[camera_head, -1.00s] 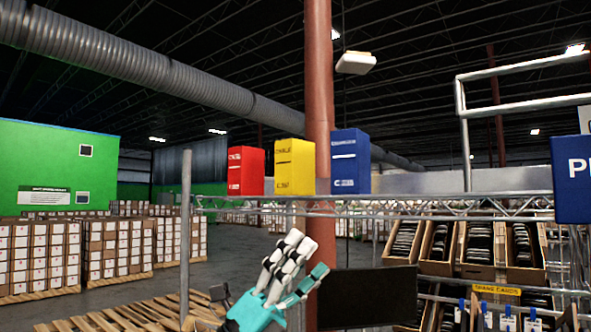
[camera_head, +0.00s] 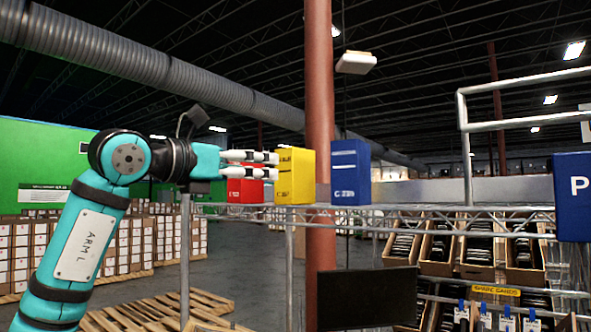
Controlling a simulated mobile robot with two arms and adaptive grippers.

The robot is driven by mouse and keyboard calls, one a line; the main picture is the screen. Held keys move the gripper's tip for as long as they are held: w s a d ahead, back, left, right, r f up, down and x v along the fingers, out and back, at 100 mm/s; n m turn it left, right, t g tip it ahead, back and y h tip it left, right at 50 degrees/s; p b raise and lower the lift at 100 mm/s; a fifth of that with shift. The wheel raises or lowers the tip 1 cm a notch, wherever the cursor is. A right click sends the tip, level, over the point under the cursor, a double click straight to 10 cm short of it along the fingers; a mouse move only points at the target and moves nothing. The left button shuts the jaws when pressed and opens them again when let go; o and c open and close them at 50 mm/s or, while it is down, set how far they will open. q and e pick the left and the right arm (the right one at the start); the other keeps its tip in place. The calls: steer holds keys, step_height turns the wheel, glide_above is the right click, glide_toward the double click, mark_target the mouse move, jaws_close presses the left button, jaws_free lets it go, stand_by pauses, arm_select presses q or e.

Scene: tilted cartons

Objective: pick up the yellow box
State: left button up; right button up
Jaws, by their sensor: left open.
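The yellow box (camera_head: 296,176) stands upright on the top wire shelf, between the red box (camera_head: 245,190) and the blue box (camera_head: 350,172). My left gripper (camera_head: 276,164) reaches in from the left at the height of the boxes, its fingers level and pointing right. The fingers are apart with nothing seen between them, and their tips are at the left edge of the yellow box in the picture. I cannot tell whether they touch it. The fingers and wrist hide the upper part of the red box. My right gripper is not in view.
The wire shelf (camera_head: 430,209) runs to the right, its top clear beyond the blue box. A red-brown column (camera_head: 318,60) rises behind the boxes. A dark panel (camera_head: 367,297) hangs below. Open cartons (camera_head: 437,245) with dark items fill the lower right shelves.

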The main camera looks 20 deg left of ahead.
mark_target(281, 170)
arm_select(q)
steer(key=p+x, duration=0.2)
steer(key=x, duration=0.3)
steer(key=shift+d+r, duration=0.1)
steer(key=shift+r, duration=0.1)
steer(key=shift+w+d+f, duration=0.1)
steer(key=shift+w+d, duration=0.15)
steer(key=shift+w, duration=0.25)
steer(key=p+x, duration=0.4)
steer(key=x, duration=0.1)
steer(key=shift+s+d, duration=0.15)
steer(key=shift+d, duration=0.15)
steer(key=shift+w+d+f, duration=0.1)
steer(key=shift+w+f, duration=0.05)
steer(key=shift+w, duration=0.05)
steer(key=shift+s, duration=0.15)
steer(key=c, duration=1.3)
steer(key=shift+c, duration=0.3)
steer(key=shift+r, duration=0.2)
